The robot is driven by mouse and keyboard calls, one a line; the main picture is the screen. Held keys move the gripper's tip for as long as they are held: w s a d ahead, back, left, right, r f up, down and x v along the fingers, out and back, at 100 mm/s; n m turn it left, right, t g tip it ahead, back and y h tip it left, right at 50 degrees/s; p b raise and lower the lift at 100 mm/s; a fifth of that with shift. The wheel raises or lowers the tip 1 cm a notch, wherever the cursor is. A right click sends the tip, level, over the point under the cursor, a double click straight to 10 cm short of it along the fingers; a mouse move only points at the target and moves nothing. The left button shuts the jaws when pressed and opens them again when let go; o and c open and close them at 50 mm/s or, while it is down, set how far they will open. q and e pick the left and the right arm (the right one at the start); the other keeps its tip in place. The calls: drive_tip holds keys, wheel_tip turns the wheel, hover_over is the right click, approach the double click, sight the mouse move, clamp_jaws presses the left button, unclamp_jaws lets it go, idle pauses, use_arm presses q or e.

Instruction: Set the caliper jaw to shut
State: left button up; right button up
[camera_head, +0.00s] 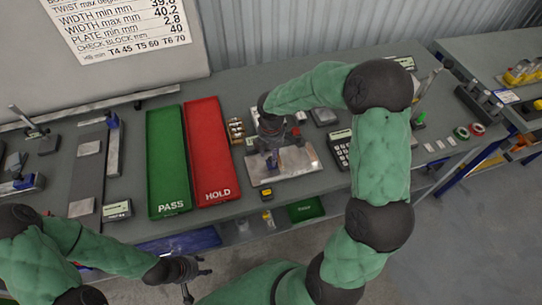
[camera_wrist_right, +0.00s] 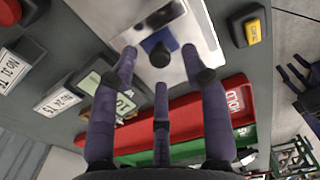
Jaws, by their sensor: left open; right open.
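My left gripper (camera_head: 195,277) is open and empty in front of the table's near edge.
A green PASS tray (camera_head: 167,165) and a red HOLD tray (camera_head: 212,155) lie left of the plate. A keypad device (camera_head: 341,150) stands to its right. My right arm crosses above the table's right part.

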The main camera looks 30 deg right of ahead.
drive_tip(key=shift+f, duration=0.75)
clamp_jaws()
drive_tip(key=d+p, duration=0.1)
drive_tip(key=d, duration=0.2)
drive_tip(key=s+d+p, duration=0.1)
drive_tip(key=d, duration=0.2)
drive_tip(key=s+d+p, duration=0.1)
drive_tip(key=d, duration=0.3)
drive_tip(key=shift+s, duration=0.25)
unclamp_jaws()
drive_tip(key=shift+d, duration=0.2)
